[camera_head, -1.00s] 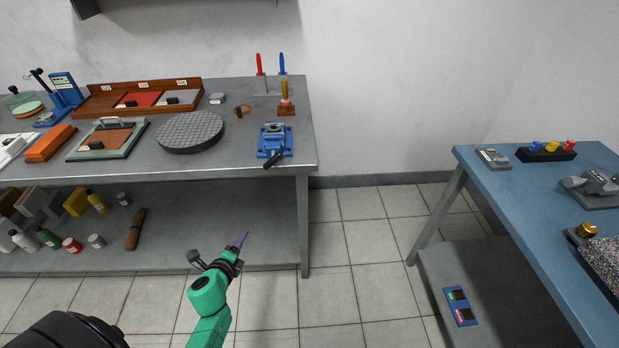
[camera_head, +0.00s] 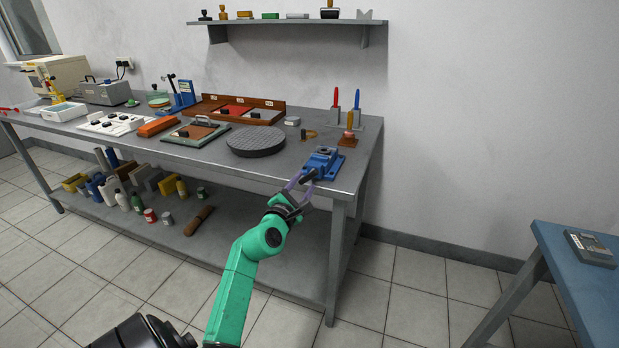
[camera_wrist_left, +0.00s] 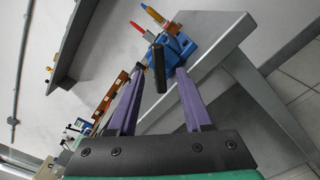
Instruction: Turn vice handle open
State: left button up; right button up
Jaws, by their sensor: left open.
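The blue vice (camera_head: 325,161) sits near the front right corner of the grey bench. Its black handle (camera_head: 308,175) points out over the front edge. My left gripper (camera_head: 298,184) is at the bench edge, just in front of the handle, with its purple fingers apart. In the left wrist view the vice (camera_wrist_left: 180,46) is ahead, and the black handle (camera_wrist_left: 158,70) appears between the two open fingertips (camera_wrist_left: 160,75). I cannot tell whether a finger touches it. My right gripper is not in view.
A round dark grooved plate (camera_head: 256,142) lies left of the vice. A wooden-handled stamp (camera_head: 348,138) and a stand with red and blue handles (camera_head: 343,120) are behind it. A blue table (camera_head: 590,270) stands at the right, with open floor between.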

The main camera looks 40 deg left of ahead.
aim_at(307, 179)
pick_arm(q)
jog(key=x, duration=0.4)
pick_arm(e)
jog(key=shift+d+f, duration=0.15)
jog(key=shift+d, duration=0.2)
pick_arm(q)
jog(key=shift+c, duration=0.3)
grip_shut()
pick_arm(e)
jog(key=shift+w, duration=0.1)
